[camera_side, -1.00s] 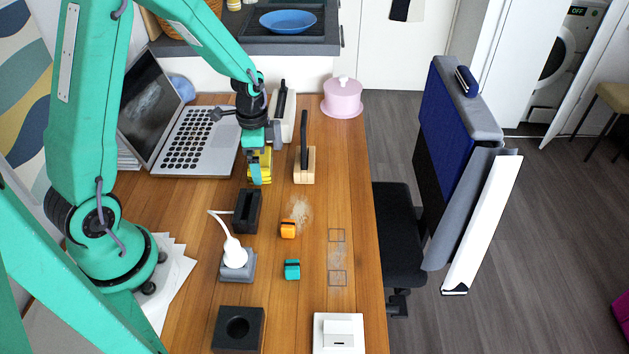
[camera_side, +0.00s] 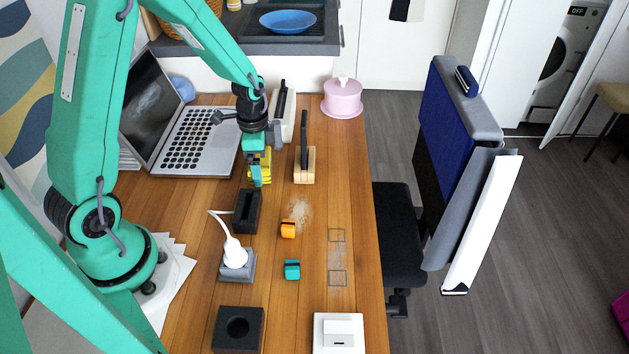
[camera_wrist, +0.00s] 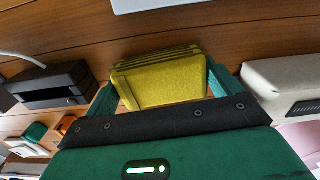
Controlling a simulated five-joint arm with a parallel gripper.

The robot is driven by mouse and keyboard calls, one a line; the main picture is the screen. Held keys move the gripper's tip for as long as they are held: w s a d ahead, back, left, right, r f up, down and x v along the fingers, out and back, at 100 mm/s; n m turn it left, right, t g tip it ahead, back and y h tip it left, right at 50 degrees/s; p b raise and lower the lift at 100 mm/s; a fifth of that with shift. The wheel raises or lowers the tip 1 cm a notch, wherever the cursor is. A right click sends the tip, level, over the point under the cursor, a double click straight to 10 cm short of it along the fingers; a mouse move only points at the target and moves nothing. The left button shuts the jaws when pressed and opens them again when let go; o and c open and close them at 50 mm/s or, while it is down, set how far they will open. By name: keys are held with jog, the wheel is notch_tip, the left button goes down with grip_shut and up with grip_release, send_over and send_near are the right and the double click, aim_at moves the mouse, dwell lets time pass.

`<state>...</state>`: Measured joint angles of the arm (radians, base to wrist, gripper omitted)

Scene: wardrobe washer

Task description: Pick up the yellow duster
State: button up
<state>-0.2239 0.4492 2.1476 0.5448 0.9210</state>
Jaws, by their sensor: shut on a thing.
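The yellow duster (camera_side: 262,164) is a small yellow block with dark stripes on one side, near the middle of the wooden desk beside the laptop. My gripper (camera_side: 258,172) is at the duster in the side view, with a teal finger in front of it. In the wrist view the duster (camera_wrist: 165,84) sits between the two teal fingers of my gripper (camera_wrist: 160,88), which are shut on it. Whether its underside touches the desk cannot be told.
A black slotted block (camera_side: 246,211) stands just in front of the duster. A wooden block with a dark upright handle (camera_side: 304,165) stands to the right. The laptop (camera_side: 200,140) is close on the left. Orange (camera_side: 288,229) and teal (camera_side: 292,269) small blocks lie nearer.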

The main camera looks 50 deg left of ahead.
jog(key=shift+r, duration=0.15)
jog(key=shift+r, duration=0.55)
notch_tip(320, 180, up, 3)
jog(key=shift+d, duration=0.15)
jog(key=s+d+r, duration=0.3)
jog(key=d+r, duration=0.3)
jog(key=d, duration=0.4)
jog(key=shift+s+d+r, duration=0.3)
jog(key=shift+s+d, duration=0.05)
jog(key=shift+d, duration=0.05)
jog(key=o, duration=0.4)
jog(key=c, duration=0.3)
